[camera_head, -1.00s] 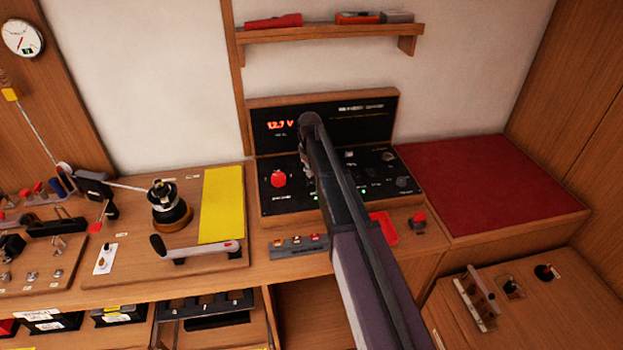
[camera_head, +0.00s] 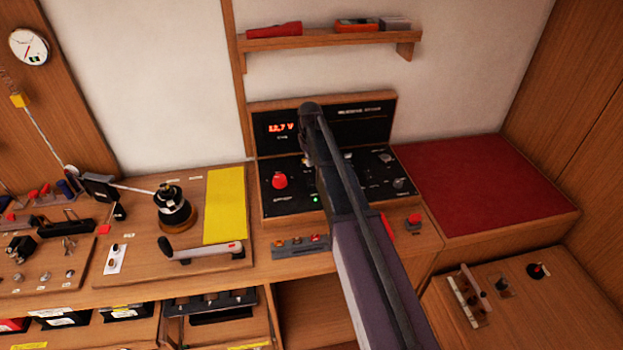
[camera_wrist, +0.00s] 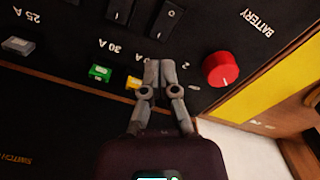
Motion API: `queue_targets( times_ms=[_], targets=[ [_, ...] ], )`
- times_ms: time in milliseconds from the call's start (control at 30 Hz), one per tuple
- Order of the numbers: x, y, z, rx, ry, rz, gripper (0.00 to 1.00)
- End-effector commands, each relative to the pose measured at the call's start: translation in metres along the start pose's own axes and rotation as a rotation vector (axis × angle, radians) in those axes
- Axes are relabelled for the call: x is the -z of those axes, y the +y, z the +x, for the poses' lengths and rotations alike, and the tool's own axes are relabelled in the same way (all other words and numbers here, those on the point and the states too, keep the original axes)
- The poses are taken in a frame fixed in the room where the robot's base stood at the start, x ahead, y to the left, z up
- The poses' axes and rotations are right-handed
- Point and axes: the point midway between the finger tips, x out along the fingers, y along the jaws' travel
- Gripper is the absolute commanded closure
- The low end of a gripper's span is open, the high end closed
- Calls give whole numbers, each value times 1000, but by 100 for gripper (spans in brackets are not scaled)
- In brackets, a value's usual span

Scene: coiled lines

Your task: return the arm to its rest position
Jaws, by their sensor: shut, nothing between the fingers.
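My arm (camera_head: 350,215) reaches up from the lower right in the head view, its upper end in front of the black control panel (camera_head: 360,128). It hides part of the panel and most of the gripper. In the wrist view my gripper (camera_wrist: 159,66) is shut, its two fingers together and empty. The fingertips appear over the panel face, between a yellow fuse (camera_wrist: 133,82) and a red knob (camera_wrist: 221,69). I cannot tell how far they are from the panel.
The red knob (camera_head: 280,181) and a lit red readout show left of the arm. A shelf (camera_head: 330,40) hangs above. A red-topped surface (camera_head: 480,185) lies clear at right. A bench with a winch-like drum (camera_head: 174,208) and yellow sheet (camera_head: 225,205) is at left.

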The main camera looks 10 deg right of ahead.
Motion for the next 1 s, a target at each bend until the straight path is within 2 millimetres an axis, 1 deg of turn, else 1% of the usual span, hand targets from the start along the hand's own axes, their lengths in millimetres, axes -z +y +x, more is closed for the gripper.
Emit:
queue_targets(
  times_ms=[33, 100, 667, 767, 867, 967, 1000],
  targets=[
    [0, 0, -4, 0, 0, 0, 100],
    [0, 0, -5, 0, 0, 0, 100],
    [-2, -1, -4, 0, 0, 2, 100],
    [-10, -5, -4, 0, 0, 14, 100],
    [-26, -14, -4, 0, 0, 42, 100],
    [-52, -29, -4, 0, 0, 88, 100],
    [-64, -36, -4, 0, 0, 112, 100]
  ],
)
